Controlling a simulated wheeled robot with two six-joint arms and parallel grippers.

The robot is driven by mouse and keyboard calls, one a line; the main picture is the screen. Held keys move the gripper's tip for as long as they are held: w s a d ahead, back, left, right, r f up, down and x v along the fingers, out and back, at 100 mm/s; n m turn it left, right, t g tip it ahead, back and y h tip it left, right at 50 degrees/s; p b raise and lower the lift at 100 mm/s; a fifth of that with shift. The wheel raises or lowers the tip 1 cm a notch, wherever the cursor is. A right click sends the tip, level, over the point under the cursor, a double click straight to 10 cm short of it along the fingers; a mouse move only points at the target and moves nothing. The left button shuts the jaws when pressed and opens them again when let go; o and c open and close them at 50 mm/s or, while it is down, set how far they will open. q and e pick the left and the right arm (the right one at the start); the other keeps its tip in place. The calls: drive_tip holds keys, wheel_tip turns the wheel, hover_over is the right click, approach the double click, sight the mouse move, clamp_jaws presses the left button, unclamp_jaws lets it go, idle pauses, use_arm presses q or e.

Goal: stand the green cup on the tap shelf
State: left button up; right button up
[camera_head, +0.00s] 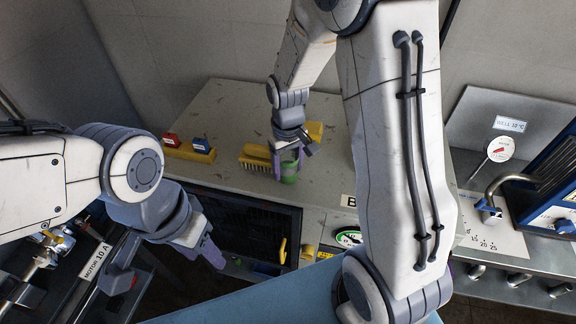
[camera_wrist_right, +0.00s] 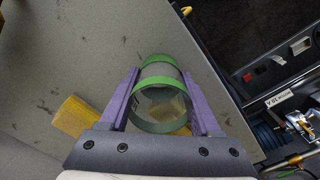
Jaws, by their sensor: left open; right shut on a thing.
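The green cup (camera_head: 289,172) is in the jaws of my right gripper (camera_head: 290,160) over the grey cabinet top. In the right wrist view, the cup (camera_wrist_right: 158,76) shows a green band at each end and a greyish body, with the purple fingers (camera_wrist_right: 158,103) pressed on both sides. I cannot tell whether it touches the cabinet top. My left gripper (camera_head: 208,250) is open and empty, low in front of the cabinet. A steel counter with a curved tap (camera_head: 497,190) stands at the right; which part is the tap shelf is not clear.
A yellow brush (camera_head: 256,156) lies on the cabinet top (camera_head: 235,110) just left of the cup. A yellow block (camera_head: 190,152) with red and blue pieces is further left. A gauge (camera_head: 501,148) and a blue-framed unit (camera_head: 555,170) stand near the tap.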

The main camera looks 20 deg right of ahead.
drive_tip(key=shift+f, duration=0.65)
drive_tip(key=shift+f, duration=0.2)
drive_tip(key=o, duration=1.3)
drive_tip(key=shift+r, duration=0.1)
